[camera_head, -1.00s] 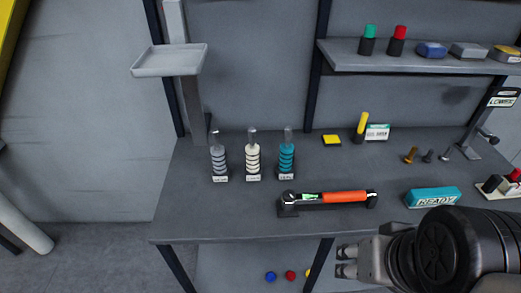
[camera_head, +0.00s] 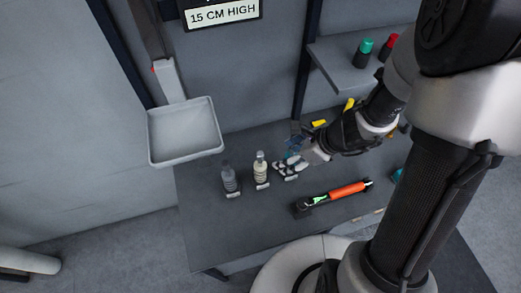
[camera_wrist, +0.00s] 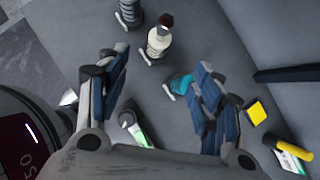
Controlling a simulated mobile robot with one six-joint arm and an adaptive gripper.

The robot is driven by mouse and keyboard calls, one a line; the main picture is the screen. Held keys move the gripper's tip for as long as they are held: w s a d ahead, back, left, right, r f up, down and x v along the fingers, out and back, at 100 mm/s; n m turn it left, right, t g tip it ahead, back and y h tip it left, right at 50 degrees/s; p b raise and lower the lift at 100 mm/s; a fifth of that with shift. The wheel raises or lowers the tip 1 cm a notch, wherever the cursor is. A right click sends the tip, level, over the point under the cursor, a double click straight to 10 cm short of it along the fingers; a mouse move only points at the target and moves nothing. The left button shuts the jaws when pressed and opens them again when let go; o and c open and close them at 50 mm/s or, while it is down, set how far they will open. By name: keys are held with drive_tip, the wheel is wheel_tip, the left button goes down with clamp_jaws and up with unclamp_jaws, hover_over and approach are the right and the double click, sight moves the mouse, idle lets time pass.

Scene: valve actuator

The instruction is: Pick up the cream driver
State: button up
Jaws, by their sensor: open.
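The cream driver (camera_head: 261,170) stands upright on the grey bench, between the grey driver (camera_head: 229,180) and my gripper (camera_head: 288,164). In the wrist view the cream driver (camera_wrist: 157,42) shows its ribbed body and dark tip, just beyond the gap between my fingertips (camera_wrist: 160,66). My gripper is open and empty, to the right of the cream driver in the head view. The teal driver (camera_wrist: 180,84) stands close to my right finger in the wrist view; in the head view it is mostly hidden by my gripper.
A torque-wrench-like tool with an orange handle (camera_head: 347,190) lies in front of my gripper. A grey tray (camera_head: 186,133) stands raised at the left. A shelf (camera_head: 350,75) at the back holds green and red capped items. A yellow block (camera_wrist: 255,112) lies beyond my right finger.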

sight(263, 164)
drive_tip(key=b+x, duration=0.5)
drive_tip(key=x, duration=1.2)
drive_tip(key=shift+r, duration=0.1)
drive_tip(key=shift+c, duration=0.6)
clamp_jaws()
